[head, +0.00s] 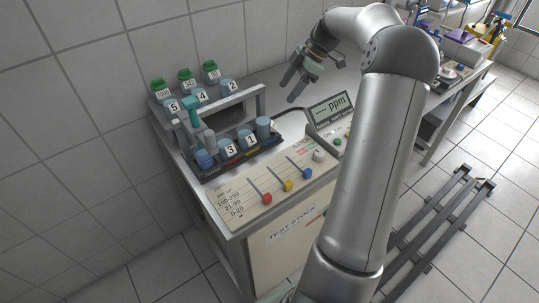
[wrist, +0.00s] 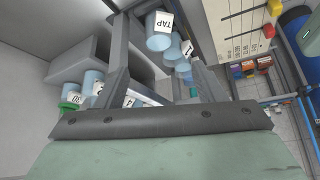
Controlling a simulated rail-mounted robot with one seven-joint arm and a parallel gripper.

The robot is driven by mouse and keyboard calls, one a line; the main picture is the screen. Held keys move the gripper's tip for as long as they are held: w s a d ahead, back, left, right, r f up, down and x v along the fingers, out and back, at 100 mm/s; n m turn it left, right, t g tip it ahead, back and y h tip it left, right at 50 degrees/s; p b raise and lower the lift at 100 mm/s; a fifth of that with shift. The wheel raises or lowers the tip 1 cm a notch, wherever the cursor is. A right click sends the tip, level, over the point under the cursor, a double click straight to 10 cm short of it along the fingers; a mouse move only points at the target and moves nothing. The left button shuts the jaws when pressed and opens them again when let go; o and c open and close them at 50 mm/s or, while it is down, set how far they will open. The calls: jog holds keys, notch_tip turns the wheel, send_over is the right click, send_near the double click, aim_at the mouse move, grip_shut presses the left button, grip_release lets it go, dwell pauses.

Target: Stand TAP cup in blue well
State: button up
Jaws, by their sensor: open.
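The TAP cup is a light blue cylinder with a white TAP label. It shows in the wrist view (wrist: 158,42), between the fingers toward the top. In the head view a blue cup (head: 263,127) at the right end of the front row, beside cup 1, appears to be it; its label is not visible there. My gripper (head: 291,88) is open and empty, raised behind and right of the cups. Its fingers also show in the wrist view (wrist: 160,60).
Cups 3 (head: 228,149) and 1 (head: 249,139) stand in the front row. A grey frame (head: 236,103) spans above, with cups 2, 4 and 5 and green-capped bottles behind. The ppm meter (head: 331,109) stands right. The panel has red, yellow and blue knobs. A tiled wall lies behind.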

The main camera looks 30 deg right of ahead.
jog(key=s+a+m+g+h, duration=0.1)
jog(key=s+a+m+h, duration=0.15)
jog(key=s+a, duration=0.45)
jog(key=s+a+m+g+h, duration=0.1)
jog(key=s+a+m, duration=0.25)
jog(key=a, duration=0.65)
jog(key=s+a+f+m+h, duration=0.1)
jog(key=s+a+f+m, duration=0.1)
jog(key=s, duration=0.7)
jog(key=s+a+f+m+t+h, duration=0.1)
jog(key=s+a+f+m, duration=0.1)
jog(key=s+a+m, duration=0.2)
jog(key=s+m, duration=0.3)
jog(key=s, duration=0.3)
jog(key=shift+a+f+h, duration=0.3)
jog(key=shift+f+h, duration=0.05)
jog(key=shift+f, duration=0.05)
